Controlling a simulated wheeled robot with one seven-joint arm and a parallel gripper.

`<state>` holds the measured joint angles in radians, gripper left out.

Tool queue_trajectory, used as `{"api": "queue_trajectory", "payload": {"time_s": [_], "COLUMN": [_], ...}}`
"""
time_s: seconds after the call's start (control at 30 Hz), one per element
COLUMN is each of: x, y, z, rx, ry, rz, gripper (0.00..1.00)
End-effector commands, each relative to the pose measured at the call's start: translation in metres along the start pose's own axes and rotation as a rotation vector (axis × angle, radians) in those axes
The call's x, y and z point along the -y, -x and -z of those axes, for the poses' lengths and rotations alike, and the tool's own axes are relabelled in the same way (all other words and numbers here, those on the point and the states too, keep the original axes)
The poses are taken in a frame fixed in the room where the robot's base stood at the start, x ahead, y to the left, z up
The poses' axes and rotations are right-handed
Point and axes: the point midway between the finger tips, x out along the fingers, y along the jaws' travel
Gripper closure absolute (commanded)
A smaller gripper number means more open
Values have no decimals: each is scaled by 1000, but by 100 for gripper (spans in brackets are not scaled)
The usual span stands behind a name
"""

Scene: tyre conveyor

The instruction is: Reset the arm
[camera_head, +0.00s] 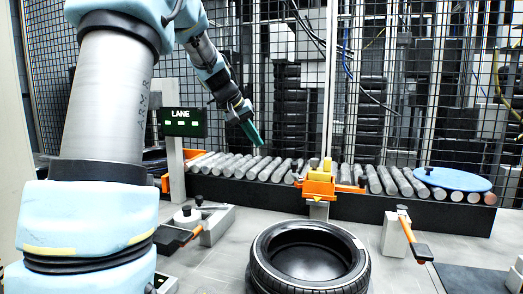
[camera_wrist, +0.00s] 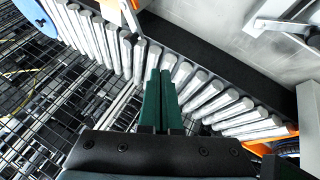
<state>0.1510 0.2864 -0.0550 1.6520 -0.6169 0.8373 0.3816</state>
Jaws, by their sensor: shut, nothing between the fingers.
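My gripper (camera_head: 254,134) hangs over the far side of the roller conveyor, its green fingers pointing down and to the right. In the wrist view the two green fingers (camera_wrist: 160,88) lie side by side, shut with nothing between them. The rollers (camera_wrist: 205,98) show beyond the fingertips; the fingers look apart from them. My arm reaches across the left of the head view and hides part of the scene there.
A black tyre (camera_head: 310,258) lies on the grey table in front. An orange and yellow stop (camera_head: 319,182) stands at the conveyor's middle, a blue disc (camera_head: 452,179) at its right. A LANE sign (camera_head: 184,122) stands left. A wire fence (camera_head: 300,90) runs behind.

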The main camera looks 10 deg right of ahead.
Motion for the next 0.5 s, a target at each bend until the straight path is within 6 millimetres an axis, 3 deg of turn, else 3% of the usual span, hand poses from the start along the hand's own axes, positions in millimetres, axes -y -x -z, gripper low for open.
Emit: {"api": "queue_trajectory", "payload": {"time_s": [0.4,0.5], "x": [0,7], "y": [5,5], "z": [0,-8], "rx": [0,10], "ry": [1,12], "rz": [1,20], "gripper": [100,100]}}
